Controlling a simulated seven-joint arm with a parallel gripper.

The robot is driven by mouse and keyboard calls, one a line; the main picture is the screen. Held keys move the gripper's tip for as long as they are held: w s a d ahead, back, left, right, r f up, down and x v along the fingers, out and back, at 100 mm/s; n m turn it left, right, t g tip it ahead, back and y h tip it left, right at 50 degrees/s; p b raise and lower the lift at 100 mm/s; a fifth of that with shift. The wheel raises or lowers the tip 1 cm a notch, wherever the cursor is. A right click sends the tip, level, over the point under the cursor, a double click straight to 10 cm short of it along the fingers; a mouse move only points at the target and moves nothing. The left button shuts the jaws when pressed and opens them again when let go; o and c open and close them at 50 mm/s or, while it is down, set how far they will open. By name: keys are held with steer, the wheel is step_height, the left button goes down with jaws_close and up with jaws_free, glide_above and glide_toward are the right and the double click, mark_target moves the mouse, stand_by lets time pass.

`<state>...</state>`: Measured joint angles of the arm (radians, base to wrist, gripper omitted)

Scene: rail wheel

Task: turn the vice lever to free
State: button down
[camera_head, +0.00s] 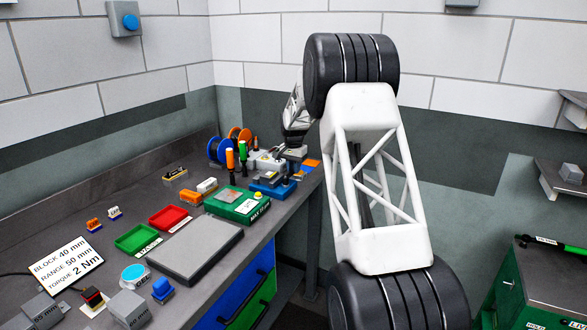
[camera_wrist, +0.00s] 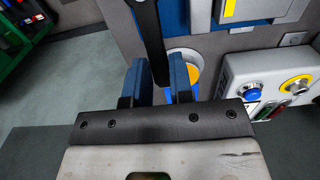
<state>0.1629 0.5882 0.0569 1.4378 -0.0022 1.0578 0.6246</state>
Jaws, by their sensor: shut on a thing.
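A black lever bar (camera_wrist: 150,35) runs down from the top edge in the wrist view, and its lower end lies between my fingers. My gripper (camera_wrist: 158,78) has blue fingers, one on each side of the bar, and is shut on it. A blue body (camera_wrist: 200,15) beside the bar, with a grey block (camera_wrist: 262,10) at its right, looks like part of the vice. In the head view the blue vice (camera_head: 272,188) stands at the far end of the bench, just below my gripper (camera_head: 291,152). The lever cannot be made out there.
Screwdrivers (camera_head: 243,155), spools (camera_head: 221,149) and a green case (camera_head: 236,205) crowd the bench (camera_head: 190,290) near the vice.

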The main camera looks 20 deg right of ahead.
steer(key=shift+s+d+m, duration=0.15)
steer(key=shift+m, duration=0.15)
steer(key=s+m, duration=0.1)
steer(key=m, duration=0.1)
steer(key=s+d+m, duration=0.1)
steer(key=m, duration=0.2)
steer(key=s+m, duration=0.1)
steer(key=m, duration=0.1)
steer(key=s+m, duration=0.1)
steer(key=shift+s+d+m, duration=0.25)
steer(key=shift+d+m, duration=0.05)
steer(key=m, duration=0.1)
steer(key=s+m, duration=0.1)
steer(key=m, duration=0.1)
steer(key=s+m, duration=0.1)
steer(key=shift+s+a+m, duration=0.25)
steer(key=shift+a+m, duration=0.05)
steer(key=shift+s+a+m, duration=0.35)
steer(key=shift+s+m, duration=0.15)
steer(key=shift+m, duration=0.55)
steer(key=shift+s+a+m, duration=0.35)
steer(key=shift+s+m, duration=0.15)
steer(key=shift+m, duration=0.55)
steer(key=c, duration=1)
jaws_free()
